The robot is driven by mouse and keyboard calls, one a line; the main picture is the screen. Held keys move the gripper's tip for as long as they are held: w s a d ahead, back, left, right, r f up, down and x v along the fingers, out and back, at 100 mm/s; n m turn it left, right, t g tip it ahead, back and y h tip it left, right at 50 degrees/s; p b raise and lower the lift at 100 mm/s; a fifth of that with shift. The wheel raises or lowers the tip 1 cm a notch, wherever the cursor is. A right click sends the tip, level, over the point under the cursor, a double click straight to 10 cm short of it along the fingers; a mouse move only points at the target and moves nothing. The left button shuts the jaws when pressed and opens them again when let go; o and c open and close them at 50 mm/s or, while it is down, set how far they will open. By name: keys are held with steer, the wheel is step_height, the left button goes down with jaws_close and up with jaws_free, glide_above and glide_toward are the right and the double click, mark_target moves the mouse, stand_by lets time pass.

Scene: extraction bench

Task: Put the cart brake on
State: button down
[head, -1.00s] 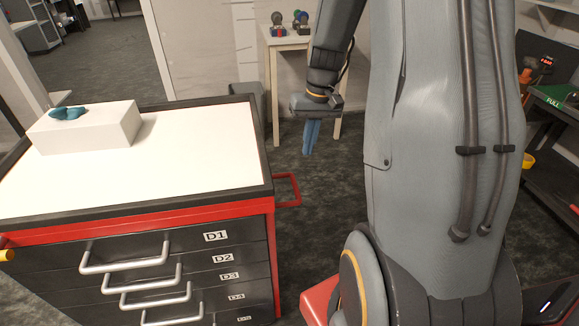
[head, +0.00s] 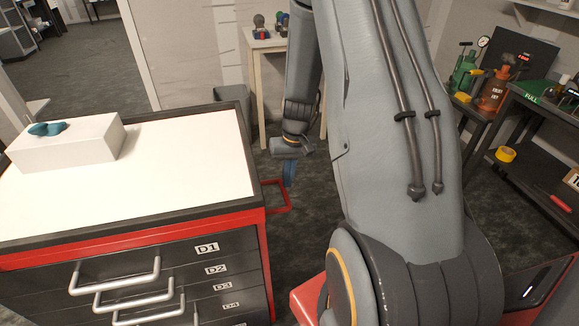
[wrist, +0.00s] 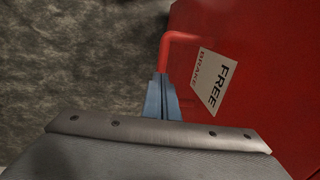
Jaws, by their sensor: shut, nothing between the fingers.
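The cart (head: 150,219) is a red and black drawer cabinet with a white top, at the left in the head view. A red bar (head: 286,208) sticks out from its right side. In the wrist view a bent red bar (wrist: 166,55) stands off the red cart side (wrist: 270,60). A white label (wrist: 216,80) there reads FREE and BRAKE. My gripper (head: 289,184) points down beside the cart's right side, by the red bar. In the wrist view its blue fingers (wrist: 162,80) are together and empty, their tips overlapping the bar's near end; contact is unclear.
A white box (head: 68,146) with a teal item (head: 47,129) lies on the cart top. A small table (head: 262,45) stands behind. Dark shelves (head: 530,165) with pumps and a yellow roll stand at the right. Dark floor between them is open.

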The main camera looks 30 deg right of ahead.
steer(key=shift+a+f, duration=0.15)
steer(key=shift+f, duration=0.75)
steer(key=f+b, duration=0.1)
steer(key=f, duration=0.1)
steer(key=d+f+b, duration=0.1)
steer(key=f+b, duration=0.1)
steer(key=f, duration=0.1)
steer(key=shift+s, duration=0.15)
steer(key=shift+d+r, duration=0.1)
steer(key=s+d+r, duration=0.2)
steer(key=d+r, duration=0.5)
steer(key=r, duration=0.5)
stand_by(0.3)
